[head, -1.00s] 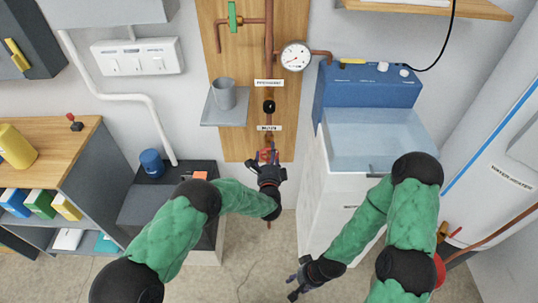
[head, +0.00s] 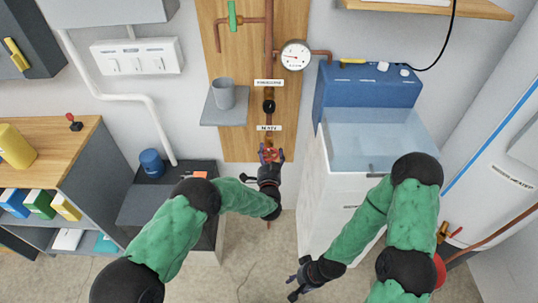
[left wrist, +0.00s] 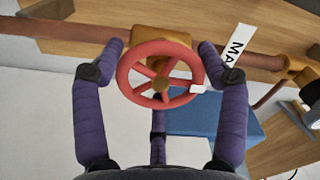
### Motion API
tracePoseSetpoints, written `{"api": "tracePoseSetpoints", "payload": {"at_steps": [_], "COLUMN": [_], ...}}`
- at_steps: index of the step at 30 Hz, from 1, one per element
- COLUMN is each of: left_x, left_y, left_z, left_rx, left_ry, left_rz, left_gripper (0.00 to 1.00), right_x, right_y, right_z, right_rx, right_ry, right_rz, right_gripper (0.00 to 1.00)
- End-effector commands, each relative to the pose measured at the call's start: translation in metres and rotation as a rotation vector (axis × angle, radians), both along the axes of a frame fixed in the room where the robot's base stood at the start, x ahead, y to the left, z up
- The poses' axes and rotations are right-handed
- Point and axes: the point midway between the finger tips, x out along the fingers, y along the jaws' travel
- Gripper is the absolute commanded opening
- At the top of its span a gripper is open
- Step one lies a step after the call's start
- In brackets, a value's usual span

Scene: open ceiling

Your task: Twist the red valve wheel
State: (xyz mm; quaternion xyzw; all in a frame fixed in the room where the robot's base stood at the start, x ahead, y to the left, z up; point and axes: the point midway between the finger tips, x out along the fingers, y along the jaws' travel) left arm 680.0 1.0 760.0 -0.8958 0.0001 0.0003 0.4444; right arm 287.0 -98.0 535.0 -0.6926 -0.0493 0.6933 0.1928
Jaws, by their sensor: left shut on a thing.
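The red valve wheel (left wrist: 160,75) sits on a copper pipe, and in the left wrist view it lies between the fingers of my left gripper (left wrist: 161,50). In the head view only a bit of the red wheel (head: 269,153) shows at the fingertips of my left gripper (head: 270,160). The gripper is shut on the wheel, with a finger on each side. A small white mark sits on the wheel's rim. My right gripper (head: 293,285) is low, in front of the white cabinet, with its fingers spread and nothing in them.
A wooden board (head: 236,140) carries the pipes, a round gauge (head: 295,55) and a green valve handle (head: 232,15). A grey shelf (head: 224,112) with a grey cup (head: 223,93) is left of the pipe. A sink cabinet (head: 333,205) stands to the right.

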Motion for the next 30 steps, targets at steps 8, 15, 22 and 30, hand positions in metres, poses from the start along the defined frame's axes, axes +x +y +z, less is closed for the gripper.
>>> {"api": "tracePoseSetpoints", "payload": {"at_steps": [8,15,22,30], "left_x": [-0.0001,-0.0001,0.0,-0.0001], "left_y": [-0.0014,-0.0011,-0.0008,-0.0005], "left_z": [0.0005,0.0008,0.0009,0.0009], "left_rx": [-0.263,-0.49,-0.709,-0.965], "left_ry": [0.0,0.0,0.0,0.0], "left_rz": [-0.003,-0.003,-0.002,-0.002], "left_gripper": [0.41,0.41,0.41,0.41], "right_x": [0.0,0.0,0.0,0.0], "right_y": [0.0,0.0,0.0,0.0], "right_z": [-0.0003,-0.0003,-0.0003,-0.0003], "right_rx": [0.0,0.0,0.0,0.0], "right_ry": [0.0,0.0,0.0,0.0], "right_rz": [0.0,0.0,0.0,0.0], "right_gripper": [0.4,0.4,0.4,0.4]}}
